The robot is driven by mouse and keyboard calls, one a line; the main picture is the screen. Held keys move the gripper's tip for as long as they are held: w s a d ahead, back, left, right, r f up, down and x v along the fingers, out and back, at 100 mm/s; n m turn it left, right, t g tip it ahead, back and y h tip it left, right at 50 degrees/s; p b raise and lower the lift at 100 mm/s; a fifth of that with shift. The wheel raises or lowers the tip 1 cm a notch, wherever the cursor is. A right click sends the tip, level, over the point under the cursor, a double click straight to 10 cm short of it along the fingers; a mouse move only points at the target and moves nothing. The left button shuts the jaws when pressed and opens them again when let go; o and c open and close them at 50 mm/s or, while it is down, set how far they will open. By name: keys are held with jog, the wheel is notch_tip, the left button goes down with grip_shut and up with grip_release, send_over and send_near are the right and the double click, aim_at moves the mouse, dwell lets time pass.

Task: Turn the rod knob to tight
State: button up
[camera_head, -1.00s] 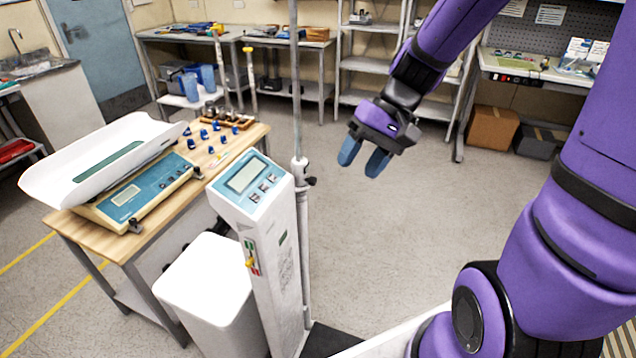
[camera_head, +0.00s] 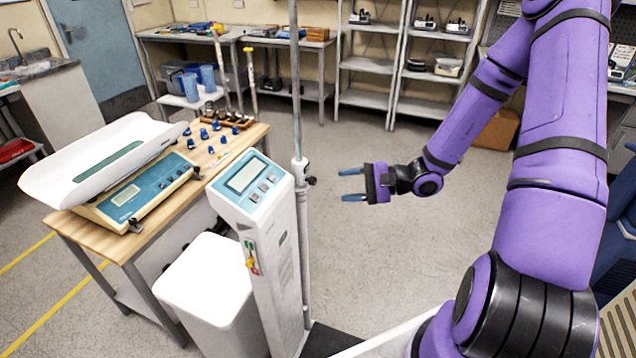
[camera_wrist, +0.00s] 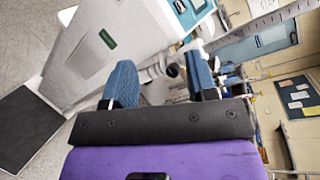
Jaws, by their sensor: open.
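The rod knob (camera_head: 311,181) is a small dark knob on the right side of the clamp on the grey vertical rod (camera_head: 297,110). The rod stands behind the white scale column with a teal display panel (camera_head: 246,181). My gripper (camera_head: 352,184) is open and empty, to the right of the knob with its blue fingers pointing left at it, apart from it. In the wrist view the knob (camera_wrist: 172,71) shows between and beyond the two blue fingertips, nearer the right one. I cannot tell whether the knob is tight or loose.
A wooden table (camera_head: 150,240) with a baby scale (camera_head: 135,190) and small blue weights stands left of the column. A white bin (camera_head: 208,285) is in front. The floor right of the rod is clear. Shelves (camera_head: 365,98) stand at the back.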

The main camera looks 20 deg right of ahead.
aim_at(315, 181)
jog(key=w+d+f+m+t+h, duration=0.2)
jog(key=w+d+f+m+t, duration=0.15)
jog(key=f+m+t, duration=0.2)
jog(key=shift+t, duration=0.25)
jog(key=x, duration=1)
jog(key=shift+s+a, duration=0.15)
jog(key=c, duration=0.9)
